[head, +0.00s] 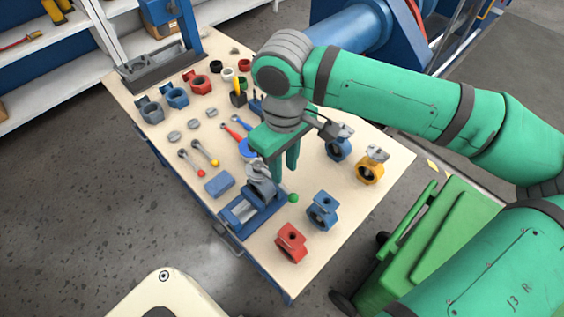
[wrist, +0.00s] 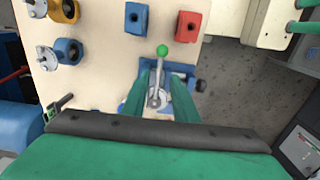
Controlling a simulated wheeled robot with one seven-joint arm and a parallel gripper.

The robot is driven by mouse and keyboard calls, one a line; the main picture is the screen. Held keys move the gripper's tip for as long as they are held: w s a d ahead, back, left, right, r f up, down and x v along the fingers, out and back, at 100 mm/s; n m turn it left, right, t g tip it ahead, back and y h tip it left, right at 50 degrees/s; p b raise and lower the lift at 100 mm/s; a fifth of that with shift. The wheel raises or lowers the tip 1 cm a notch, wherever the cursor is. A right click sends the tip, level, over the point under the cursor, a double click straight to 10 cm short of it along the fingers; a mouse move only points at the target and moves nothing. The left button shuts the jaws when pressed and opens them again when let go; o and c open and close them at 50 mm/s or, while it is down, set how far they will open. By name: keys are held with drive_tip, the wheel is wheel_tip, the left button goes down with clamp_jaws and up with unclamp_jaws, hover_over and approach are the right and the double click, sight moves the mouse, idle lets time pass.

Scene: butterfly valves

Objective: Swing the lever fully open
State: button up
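A grey valve body (head: 262,186) sits in a blue vise (head: 238,212) at the near edge of the table. Its metal lever (wrist: 156,94) ends in a green ball knob (head: 293,198), which also shows in the wrist view (wrist: 162,50). My gripper (head: 279,172) points down over the valve. In the wrist view my gripper (wrist: 160,92) is open, with one green finger on each side of the lever and visible gaps. The knob lies beyond the fingertips. In the head view my gripper partly hides the valve and lever.
A red block (head: 291,242), blue block (head: 322,210), blue valve (head: 338,150) and yellow valve (head: 369,170) stand to the right on the table (head: 345,210). Several tools and fittings lie left and behind. A blue box (head: 219,183) is left of the vise.

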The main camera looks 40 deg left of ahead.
sight(283, 188)
drive_tip(key=shift+f, duration=4.35)
clamp_jaws()
